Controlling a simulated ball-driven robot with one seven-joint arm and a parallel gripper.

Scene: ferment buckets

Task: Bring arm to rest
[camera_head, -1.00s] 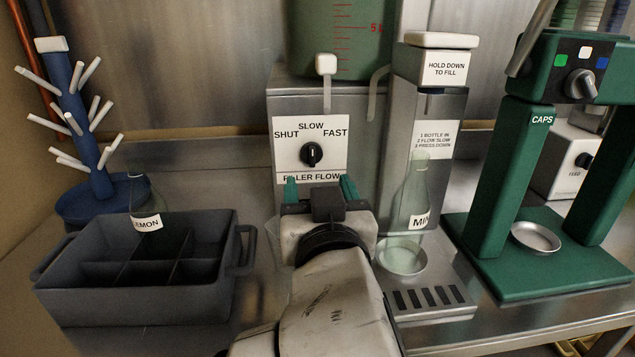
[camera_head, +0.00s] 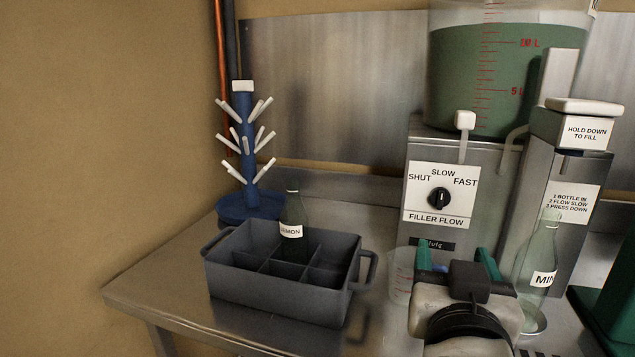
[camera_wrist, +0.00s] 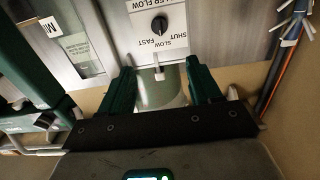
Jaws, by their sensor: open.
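My gripper (camera_head: 459,262) is in the lower right of the head view, in front of the filler flow box (camera_head: 440,190). Its two green fingers stand apart with nothing between them. In the wrist view my gripper (camera_wrist: 163,90) also shows its fingers spread, with the flow box's knob panel (camera_wrist: 158,28) upside down beyond them. The knob (camera_head: 439,198) points about straight up, toward SLOW. A clear bottle labelled MIN (camera_head: 541,262) stands upright under the filler, right of my gripper and apart from it.
A grey divided crate (camera_head: 225,275) holds a LEMON bottle (camera_head: 291,222). A blue drying tree (camera_head: 247,150) stands behind it. A clear measuring cup (camera_head: 400,275) sits just left of my gripper. The table's left front is bare.

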